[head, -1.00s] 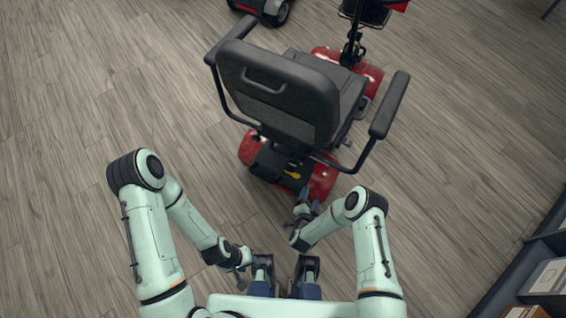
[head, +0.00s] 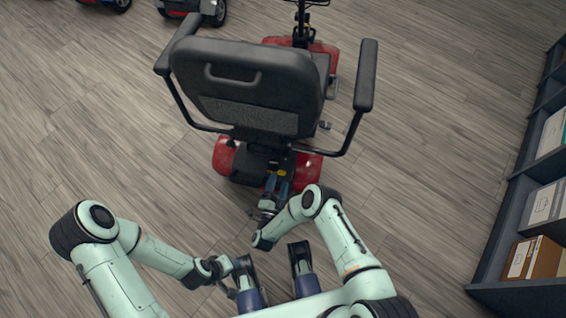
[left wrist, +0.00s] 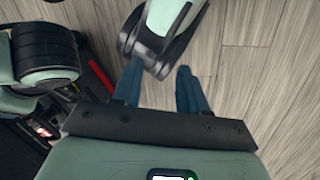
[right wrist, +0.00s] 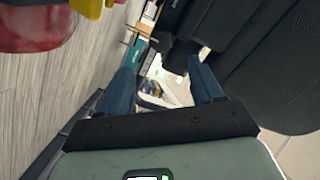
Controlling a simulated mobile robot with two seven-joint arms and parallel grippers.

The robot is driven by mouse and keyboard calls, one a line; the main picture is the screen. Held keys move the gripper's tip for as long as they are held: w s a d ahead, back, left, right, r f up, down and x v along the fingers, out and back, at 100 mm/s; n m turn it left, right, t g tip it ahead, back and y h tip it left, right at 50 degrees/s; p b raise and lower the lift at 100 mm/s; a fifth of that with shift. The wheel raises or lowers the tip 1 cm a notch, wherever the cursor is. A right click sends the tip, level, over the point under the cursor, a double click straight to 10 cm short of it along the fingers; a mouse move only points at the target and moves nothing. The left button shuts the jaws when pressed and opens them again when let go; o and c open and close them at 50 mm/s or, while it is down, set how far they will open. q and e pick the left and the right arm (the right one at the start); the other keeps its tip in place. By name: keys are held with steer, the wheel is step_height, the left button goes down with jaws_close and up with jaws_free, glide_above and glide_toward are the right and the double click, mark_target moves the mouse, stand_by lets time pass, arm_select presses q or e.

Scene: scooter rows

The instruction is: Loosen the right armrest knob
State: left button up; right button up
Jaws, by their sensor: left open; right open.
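The red scooter (head: 226,155) stands ahead with the back of its black seat (head: 250,85) towards me. Its right armrest (head: 367,75) sits on a bent black tube running down behind the seat. I cannot make out the armrest knob for certain. My right gripper (head: 277,186) is open and empty, low at the scooter's rear below the seat back; its spread blue fingers show in the right wrist view (right wrist: 162,85), with dark scooter parts at right. My left gripper is open and empty in the left wrist view (left wrist: 159,85), over floor and part of my own body.
A dark shelf (head: 500,235) with boxes (head: 533,258) runs along the right side. Other scooters (head: 190,8) stand at the top left. The wood floor is clear left of the scooter and between it and the shelf.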

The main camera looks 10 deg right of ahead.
mark_target(285, 158)
arm_select(q)
steer(key=w+a+f+t+y+b, duration=0.1)
steer(key=w+a+f+t+b, duration=0.1)
steer(key=w, duration=0.5)
step_height(285, 158, down, 3)
steer(key=shift+a+f+n+b, duration=0.1)
steer(key=shift+a+n+b, duration=0.2)
steer(key=shift+a+b, duration=0.65)
arm_select(e)
steer(key=x, duration=1)
steer(key=shift+w+r, duration=0.15)
arm_select(q)
steer(key=shift+d, duration=0.1)
arm_select(e)
steer(key=shift+c, duration=0.3)
steer(key=c, duration=1)
